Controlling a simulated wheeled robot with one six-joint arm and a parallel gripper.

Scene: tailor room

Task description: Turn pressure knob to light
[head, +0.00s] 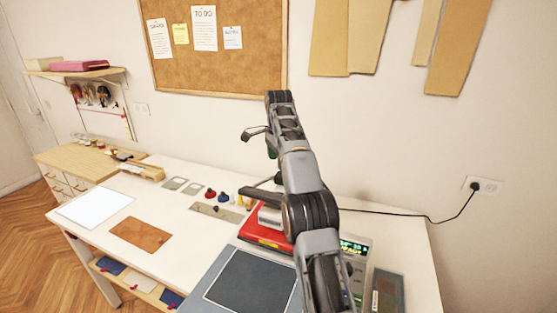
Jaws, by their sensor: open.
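A heat press stands on the white table, with a grey base (222,290), a dark square pad (250,281) and a red part (264,233) behind it. A control box with a lit green display (354,247) and small dark knobs shows just right of my arm. I cannot make out which part is the pressure knob or its setting; my arm covers the middle of the press. My gripper (259,143) is open, raised above the back of the table in front of the wall. It is apart from the press, and partly hidden by my arm. I see nothing in it.
A brown sheet (141,233) and a white sheet (95,209) lie further left. A black cord (410,216) runs to the wall socket. Air above the left table is free.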

